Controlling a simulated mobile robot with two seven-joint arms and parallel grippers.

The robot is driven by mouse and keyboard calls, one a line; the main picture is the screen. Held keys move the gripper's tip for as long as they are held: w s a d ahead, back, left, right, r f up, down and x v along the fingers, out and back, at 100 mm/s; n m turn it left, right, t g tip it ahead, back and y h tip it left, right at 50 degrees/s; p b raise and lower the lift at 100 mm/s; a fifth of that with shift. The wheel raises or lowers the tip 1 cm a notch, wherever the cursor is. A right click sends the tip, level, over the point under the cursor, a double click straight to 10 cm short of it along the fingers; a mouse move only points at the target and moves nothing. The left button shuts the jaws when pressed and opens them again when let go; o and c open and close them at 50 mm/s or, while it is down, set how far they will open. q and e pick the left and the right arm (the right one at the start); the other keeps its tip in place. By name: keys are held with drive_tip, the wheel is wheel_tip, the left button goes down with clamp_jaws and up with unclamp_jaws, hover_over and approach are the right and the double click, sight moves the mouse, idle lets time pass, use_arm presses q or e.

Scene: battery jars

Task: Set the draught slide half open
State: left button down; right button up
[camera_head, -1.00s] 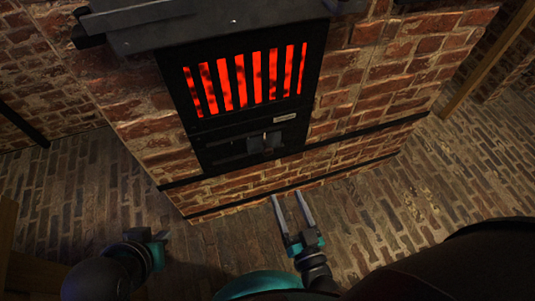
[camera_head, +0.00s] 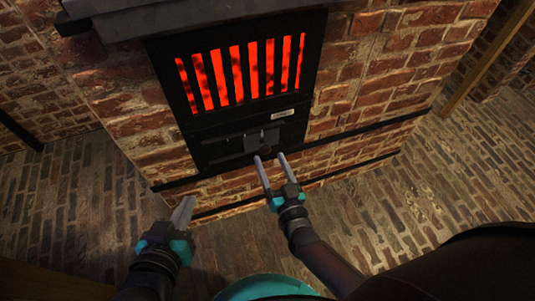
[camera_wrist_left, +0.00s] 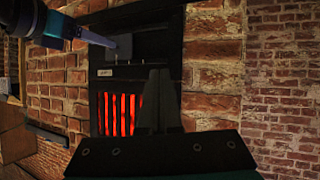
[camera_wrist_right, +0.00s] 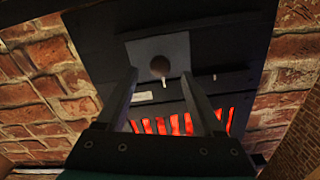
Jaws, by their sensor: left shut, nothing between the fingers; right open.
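The draught slide (camera_head: 262,140) is a small grey plate with a round dark knob (camera_wrist_right: 160,65), low on the black furnace front under the glowing grate. The slide also shows in the left wrist view (camera_wrist_left: 122,47). My right gripper (camera_head: 270,157) is open and empty just in front of it. In the right wrist view its two fingers point at the plate, one to each side of the knob; I cannot tell whether they touch. A white tick (camera_wrist_right: 165,83) lies just beneath the knob, and another (camera_wrist_right: 214,77) to its right. My left gripper (camera_head: 189,199) is shut and empty, left of and below the slide.
The black furnace front (camera_head: 225,125) is set in a brick wall (camera_head: 370,85). Its red-glowing grate (camera_head: 240,75) has a pale label (camera_head: 283,113) beneath. Dark metal bands (camera_head: 350,134) run along the brickwork. The brick floor (camera_head: 90,200) is clear.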

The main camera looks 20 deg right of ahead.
sight(267, 152)
drive_tip(key=shift+w, duration=0.8)
use_arm(q)
drive_tip(key=shift+d+r+t+h+b, duration=0.3)
drive_tip(key=shift+d+t, duration=0.2)
drive_tip(key=shift+t, duration=0.1)
drive_tip(key=shift+d+r+t+h+b, duration=0.2)
drive_tip(key=shift+d+r+t+h, duration=0.1)
drive_tip(key=shift+d+t, duration=0.25)
use_arm(e)
drive_tip(key=shift+w, duration=0.9)
clamp_jaws()
use_arm(q)
drive_tip(key=shift+a, duration=0.1)
